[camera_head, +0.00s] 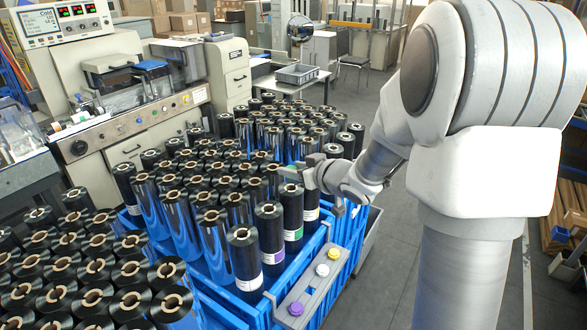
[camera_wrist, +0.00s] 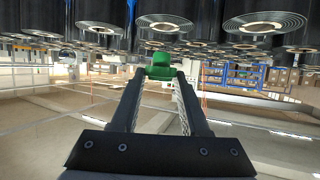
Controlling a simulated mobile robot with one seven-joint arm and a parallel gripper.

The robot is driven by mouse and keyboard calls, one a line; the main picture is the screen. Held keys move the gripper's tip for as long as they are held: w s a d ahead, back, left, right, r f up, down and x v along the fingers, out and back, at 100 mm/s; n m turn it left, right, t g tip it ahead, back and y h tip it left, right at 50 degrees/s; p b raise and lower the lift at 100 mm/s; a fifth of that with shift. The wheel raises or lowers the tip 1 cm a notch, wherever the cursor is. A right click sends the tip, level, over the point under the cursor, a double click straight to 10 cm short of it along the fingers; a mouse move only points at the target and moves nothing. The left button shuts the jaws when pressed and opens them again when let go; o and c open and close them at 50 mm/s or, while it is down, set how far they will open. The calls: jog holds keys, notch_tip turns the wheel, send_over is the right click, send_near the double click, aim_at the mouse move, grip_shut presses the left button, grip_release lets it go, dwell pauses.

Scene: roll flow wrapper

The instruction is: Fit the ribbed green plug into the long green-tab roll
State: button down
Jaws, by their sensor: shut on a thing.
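The green plug (camera_wrist: 161,68) is held between the fingertips of my gripper (camera_wrist: 162,76), which is shut on it. In the head view my gripper (camera_head: 298,174) is at the front row of rolls, with a bit of the green plug (camera_head: 287,172) showing. The green-tab roll (camera_head: 291,215) stands upright in that row, black with a green mark on its label. Its top lies just below my gripper in the picture. The wrist view appears upside down, with roll ends along the top edge. The plug is apart from the roll; its ribs are too small to make out.
A purple-tab roll (camera_head: 270,240) stands beside the green-tab roll.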

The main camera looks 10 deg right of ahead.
jog(key=shift+f+b, duration=1.15)
jog(key=shift+f, duration=0.5)
jog(key=shift+r+p, duration=0.25)
jog(key=shift+p, duration=0.2)
dwell(0.3)
jog(key=shift+r+p, duration=0.55)
jog(key=shift+p, duration=0.05)
jog(key=shift+r, duration=0.1)
dwell(1.1)
jog(key=shift+r+p, duration=0.65)
jog(key=shift+p, duration=0.2)
dwell(0.6)
jog(key=c, duration=0.7)
grip_release()
